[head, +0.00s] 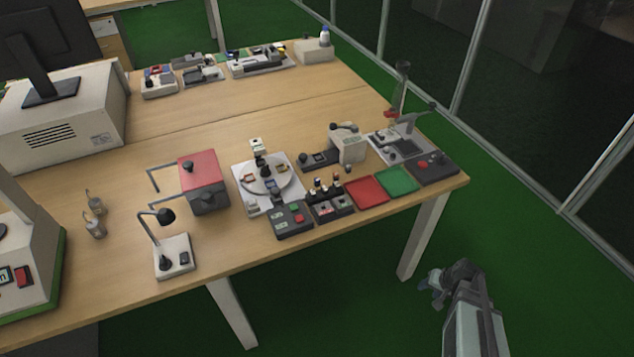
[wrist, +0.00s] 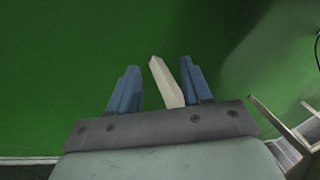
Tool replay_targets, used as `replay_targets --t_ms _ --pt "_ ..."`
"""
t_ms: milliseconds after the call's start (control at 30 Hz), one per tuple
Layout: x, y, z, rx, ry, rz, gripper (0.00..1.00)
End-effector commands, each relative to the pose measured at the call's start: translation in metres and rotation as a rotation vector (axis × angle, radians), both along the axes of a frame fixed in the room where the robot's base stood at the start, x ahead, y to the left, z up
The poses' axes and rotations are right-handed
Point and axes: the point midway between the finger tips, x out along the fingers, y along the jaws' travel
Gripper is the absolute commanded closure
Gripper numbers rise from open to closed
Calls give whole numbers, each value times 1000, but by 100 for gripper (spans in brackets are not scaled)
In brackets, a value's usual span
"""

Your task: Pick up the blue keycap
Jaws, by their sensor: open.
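I cannot make out the blue keycap for sure. In the head view, a small device (head: 159,86) at the back of the table has red and blue patches on top, too small to identify. My gripper (head: 436,287) is off the table's right front edge, over the green floor. In the wrist view my gripper (wrist: 157,88) shows two blue fingers spread apart. A pale bar, perhaps a table leg, shows between them against the floor; nothing is held.
The wooden table (head: 130,205) carries a red-topped box (head: 204,172), a round turntable (head: 266,182), a desk lamp (head: 173,256), a red tray (head: 366,191) and a green tray (head: 397,180). A table leg (head: 423,235) stands near my gripper. Glass panels run along the right.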

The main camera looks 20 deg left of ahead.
Motion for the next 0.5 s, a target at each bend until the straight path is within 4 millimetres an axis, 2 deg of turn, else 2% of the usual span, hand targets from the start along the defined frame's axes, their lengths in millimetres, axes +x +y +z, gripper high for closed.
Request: replay_targets --t_ms 33,100,267,500 --pt "25 -3 14 9 -53 -11 51" --pt "53 -7 33 22 -121 -26 51" --pt "114 -17 84 49 -277 -58 51" --pt "195 -35 173 75 -504 -103 51"
